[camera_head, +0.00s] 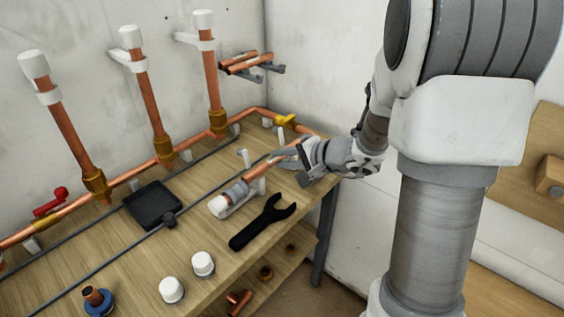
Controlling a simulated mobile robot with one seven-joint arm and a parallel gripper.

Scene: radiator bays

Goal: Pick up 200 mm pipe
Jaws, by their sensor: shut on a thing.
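A copper pipe (257,168) lies along the bench, slanting from lower left to upper right. I take it for the 200 mm pipe, though no length mark shows. Its lower left end meets a grey sleeve (236,190) and a white fitting. My gripper (293,157) reaches in from the right and is shut on the copper pipe near its upper right part. The fingers hide some of the pipe there. I cannot tell whether the pipe is lifted off its white supports. Other copper pipes (240,64) rest on a wall rack at the back.
A black wrench (262,222) lies in front of the pipe. White caps (203,264) and a blue fitting (98,301) stand at the front. A black box (152,205) is on the left. Three upright pipes (151,106) rise from a copper line with a yellow valve (286,121).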

